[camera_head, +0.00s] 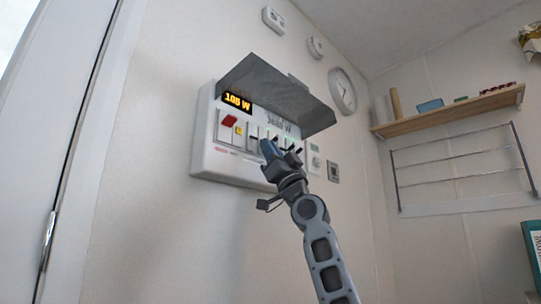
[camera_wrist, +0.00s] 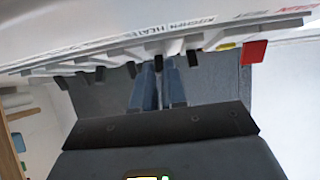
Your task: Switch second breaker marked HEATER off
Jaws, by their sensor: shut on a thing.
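The white breaker panel (camera_head: 205,150) is on the wall in the head view, with its grey cover (camera_head: 275,88) raised. A row of dark levers shows under the panel edge in the wrist view, including one dark lever (camera_wrist: 193,58) beside my fingers. Printed labels (camera_wrist: 180,27) include KITCHEN and what looks like HEATER. My gripper (camera_head: 267,146) is at the panel's lower middle, its blue fingers (camera_wrist: 158,72) shut around a dark breaker lever. The fingers partly hide that lever, and I cannot tell which label belongs to it or its position.
A red switch (camera_head: 229,120) and a yellow switch (camera_head: 238,128) are left of my gripper. A lit display (camera_head: 237,101) reads about 100 W. The raised cover overhangs the levers. A wooden shelf (camera_head: 450,110) and wire rack (camera_head: 460,160) are at right.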

